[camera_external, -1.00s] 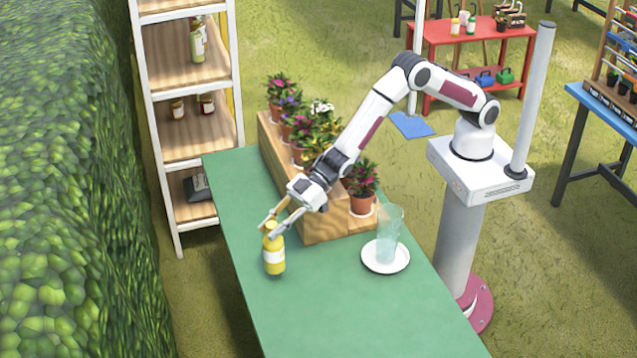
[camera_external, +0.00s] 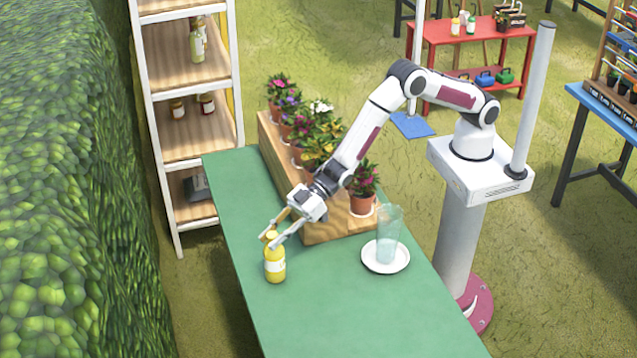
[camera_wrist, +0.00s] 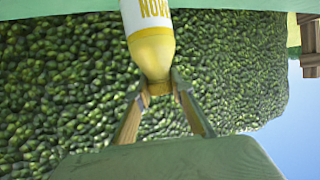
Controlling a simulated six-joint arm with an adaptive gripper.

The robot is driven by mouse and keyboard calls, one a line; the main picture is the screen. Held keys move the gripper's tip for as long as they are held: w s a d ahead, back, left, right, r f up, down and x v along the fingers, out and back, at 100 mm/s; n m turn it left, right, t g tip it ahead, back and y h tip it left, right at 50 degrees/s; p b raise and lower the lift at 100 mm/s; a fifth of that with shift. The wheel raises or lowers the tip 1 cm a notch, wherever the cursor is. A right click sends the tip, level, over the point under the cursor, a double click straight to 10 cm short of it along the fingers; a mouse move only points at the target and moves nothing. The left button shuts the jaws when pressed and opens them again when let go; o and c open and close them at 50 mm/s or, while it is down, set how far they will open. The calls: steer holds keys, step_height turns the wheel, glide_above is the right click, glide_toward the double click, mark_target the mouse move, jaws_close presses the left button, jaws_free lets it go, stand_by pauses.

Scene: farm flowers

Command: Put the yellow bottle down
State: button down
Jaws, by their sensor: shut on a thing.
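The yellow bottle (camera_external: 275,266), with a white label, is upright at the left side of the green table (camera_external: 300,310). My gripper (camera_external: 271,239) reaches down to it from the upper right and is shut on its neck. The wrist view shows the bottle (camera_wrist: 153,50) upside down in the picture, with its narrow neck between my two fingers (camera_wrist: 158,90). Its base is cut off there. In the external view its base is at or just above the table top; I cannot tell whether it touches.
A wooden planter (camera_external: 322,232) with several potted flowers stands just behind and right of my gripper. A clear glass (camera_external: 388,238) stands on a white saucer (camera_external: 370,263) to the right. The front of the table is clear. A shelf (camera_external: 188,148) stands beyond the left edge.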

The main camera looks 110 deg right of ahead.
steer(key=c, duration=1.8)
jaws_free()
steer(key=shift+f, duration=0.1)
steer(key=s+r, duration=0.1)
steer(key=r, duration=0.2)
steer(key=s+d+r, duration=0.1)
steer(key=s+r, duration=0.1)
steer(key=r, duration=0.1)
steer(key=s+r, duration=0.1)
steer(key=r, duration=0.2)
steer(key=shift+s+d+r, duration=0.1)
steer(key=shift+s+d, duration=0.05)
steer(key=shift+d, duration=0.25)
